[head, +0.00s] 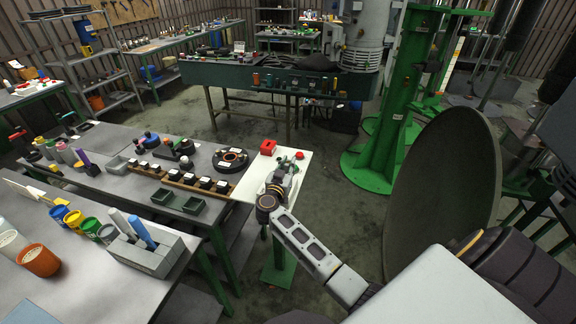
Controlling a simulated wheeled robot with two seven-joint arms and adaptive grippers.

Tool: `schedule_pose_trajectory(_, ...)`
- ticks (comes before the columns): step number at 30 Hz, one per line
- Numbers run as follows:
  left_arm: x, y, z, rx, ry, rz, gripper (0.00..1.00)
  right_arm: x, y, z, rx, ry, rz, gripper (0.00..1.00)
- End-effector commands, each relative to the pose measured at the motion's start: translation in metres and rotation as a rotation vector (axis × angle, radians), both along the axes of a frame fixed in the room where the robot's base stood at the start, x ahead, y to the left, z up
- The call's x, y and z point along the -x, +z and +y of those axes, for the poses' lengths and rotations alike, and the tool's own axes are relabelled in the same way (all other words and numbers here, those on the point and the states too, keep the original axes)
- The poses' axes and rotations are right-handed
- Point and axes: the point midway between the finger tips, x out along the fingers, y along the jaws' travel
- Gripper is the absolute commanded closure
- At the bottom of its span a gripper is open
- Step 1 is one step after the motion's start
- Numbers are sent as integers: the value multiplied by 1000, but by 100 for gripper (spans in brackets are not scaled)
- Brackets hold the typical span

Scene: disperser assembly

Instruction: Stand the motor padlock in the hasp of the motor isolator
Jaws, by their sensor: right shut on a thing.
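My right gripper (285,168) is over a pale board (252,186) at the right end of the near workbench. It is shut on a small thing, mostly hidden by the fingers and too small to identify. Small red and green parts (299,155) show by its fingertips; I cannot tell whether the motor padlock is among them. My left gripper is not in view.
A round black fixture (231,159) and a wooden strip with several dark blocks (180,179) lie left of the board. Dark green trays (197,205) stand in front. A large dark disc (442,190) and green column (392,120) stand to the right. Floor shows between.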

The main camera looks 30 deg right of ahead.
Motion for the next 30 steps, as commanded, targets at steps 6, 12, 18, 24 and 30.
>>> schedule_pose_trajectory(6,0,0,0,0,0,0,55,0,-3,0,-1,0,1,68)
schedule_pose_trajectory(12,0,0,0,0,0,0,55,0,-3,0,-1,0,2,56)
schedule_pose_trajectory(18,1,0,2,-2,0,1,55,1,-5,0,-2,0,4,56)
schedule_pose_trajectory(24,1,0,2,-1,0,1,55,4,-5,4,-3,0,5,56)
schedule_pose_trajectory(30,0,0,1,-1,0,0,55,15,-4,17,-4,0,3,56)
